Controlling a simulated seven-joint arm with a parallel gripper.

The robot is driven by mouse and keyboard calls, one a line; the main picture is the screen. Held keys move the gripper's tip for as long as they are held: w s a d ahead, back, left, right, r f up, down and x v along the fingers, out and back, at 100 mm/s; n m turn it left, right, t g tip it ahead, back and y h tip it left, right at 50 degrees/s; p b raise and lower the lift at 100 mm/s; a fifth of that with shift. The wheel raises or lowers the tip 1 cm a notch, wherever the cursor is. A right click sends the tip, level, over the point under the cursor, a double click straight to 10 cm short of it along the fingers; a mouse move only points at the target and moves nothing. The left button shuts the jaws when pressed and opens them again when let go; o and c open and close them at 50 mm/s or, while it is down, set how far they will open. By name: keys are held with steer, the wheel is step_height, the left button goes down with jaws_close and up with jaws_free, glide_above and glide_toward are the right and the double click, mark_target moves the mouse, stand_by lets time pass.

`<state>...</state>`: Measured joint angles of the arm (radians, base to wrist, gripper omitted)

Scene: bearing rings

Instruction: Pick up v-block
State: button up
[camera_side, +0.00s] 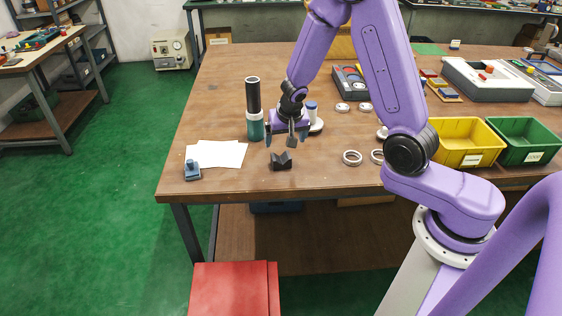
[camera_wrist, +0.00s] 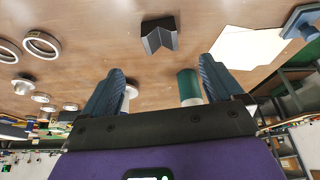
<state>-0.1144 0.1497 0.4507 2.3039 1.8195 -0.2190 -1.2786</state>
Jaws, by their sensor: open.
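The v-block (camera_side: 281,162) is a small dark block with a V-shaped notch, standing on the wooden table near its front edge. In the wrist view the v-block (camera_wrist: 159,36) lies beyond my fingertips, roughly centred between them. My gripper (camera_side: 288,137) is open and empty, above the table just over and slightly behind the v-block. In the wrist view my gripper (camera_wrist: 160,78) shows its two blue fingers spread apart, with a clear gap to the block.
A dark and teal cylinder (camera_side: 254,110) stands close left of my gripper. White paper (camera_side: 218,153) and a blue-grey part (camera_side: 193,171) lie left. Metal rings (camera_side: 352,158) lie right of the v-block. Yellow (camera_side: 465,143) and green (camera_side: 527,143) bins stand further right.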

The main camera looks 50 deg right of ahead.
mark_target(280, 159)
steer(key=shift+x, duration=6.25)
steer(key=shift+w+r, duration=0.1)
steer(key=shift+w, duration=0.1)
steer(key=c, duration=1.6)
steer(key=shift+c, duration=0.2)
steer(key=shift+r, duration=0.1)
step_height(280, 159, up, 10)
